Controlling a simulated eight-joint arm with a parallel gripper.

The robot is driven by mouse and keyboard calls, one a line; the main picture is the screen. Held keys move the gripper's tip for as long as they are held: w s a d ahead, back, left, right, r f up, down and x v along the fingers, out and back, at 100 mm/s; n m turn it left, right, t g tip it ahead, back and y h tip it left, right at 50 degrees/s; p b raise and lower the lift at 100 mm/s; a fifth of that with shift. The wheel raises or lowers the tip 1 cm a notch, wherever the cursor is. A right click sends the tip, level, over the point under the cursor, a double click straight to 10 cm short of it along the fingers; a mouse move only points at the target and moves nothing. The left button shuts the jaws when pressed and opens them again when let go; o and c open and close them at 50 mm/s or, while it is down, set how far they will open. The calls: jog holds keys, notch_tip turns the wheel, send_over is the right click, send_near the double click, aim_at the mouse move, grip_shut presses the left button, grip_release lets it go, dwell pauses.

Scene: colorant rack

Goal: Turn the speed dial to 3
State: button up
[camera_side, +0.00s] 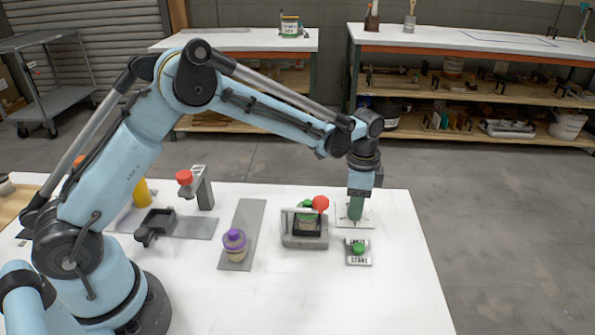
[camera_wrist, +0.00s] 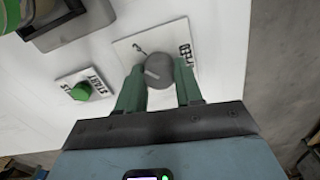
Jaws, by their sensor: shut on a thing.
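The speed dial (camera_wrist: 159,71) is a round grey knob with a lighter pointer mark, in the middle of the wrist view.
A green START button (camera_side: 358,248) stands just in front of the plate. Left of it is a grey machine (camera_side: 304,241) with a red knob (camera_side: 320,203). A purple-lidded jar (camera_side: 235,243) stands on a grey strip further left. The table's right side is clear.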

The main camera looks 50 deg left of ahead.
jog(key=shift+m, duration=1)
jog(key=o, duration=1)
jog(key=shift+o, duration=0.2)
notch_tip(320, 180, up, 12)
jog(key=shift+r, duration=0.1)
